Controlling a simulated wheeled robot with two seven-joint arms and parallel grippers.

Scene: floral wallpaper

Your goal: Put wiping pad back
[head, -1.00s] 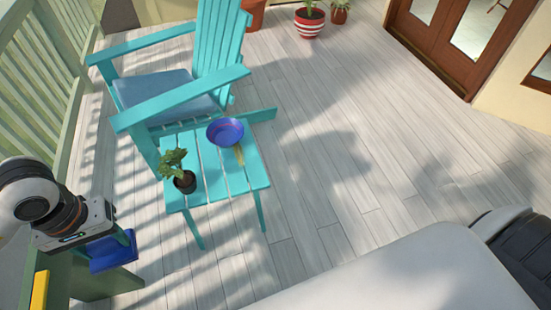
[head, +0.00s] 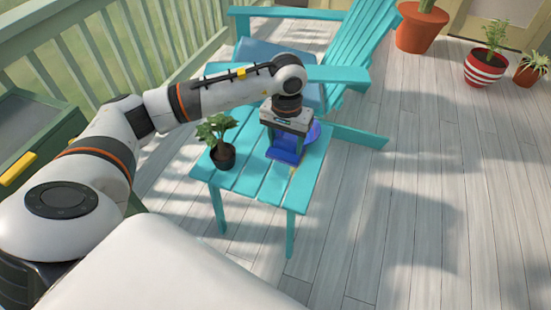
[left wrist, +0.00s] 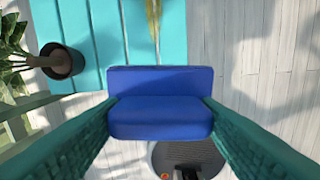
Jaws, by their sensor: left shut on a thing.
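The blue wiping pad (head: 284,154) is held in my left gripper (head: 286,143), above the turquoise slatted side table (head: 250,184). In the left wrist view the pad (left wrist: 160,118) sits between the two green fingers, which are shut on it. A blue-purple bowl (head: 314,131) is partly hidden behind the gripper. A yellowish streak (left wrist: 153,20) shows by the table in the left wrist view. My right gripper is not in view.
A potted plant (head: 222,155) stands on the table, left of the gripper. A turquoise chair (head: 345,75) is behind. A dark green cabinet (head: 45,125) with a yellow bar stands at the left railing.

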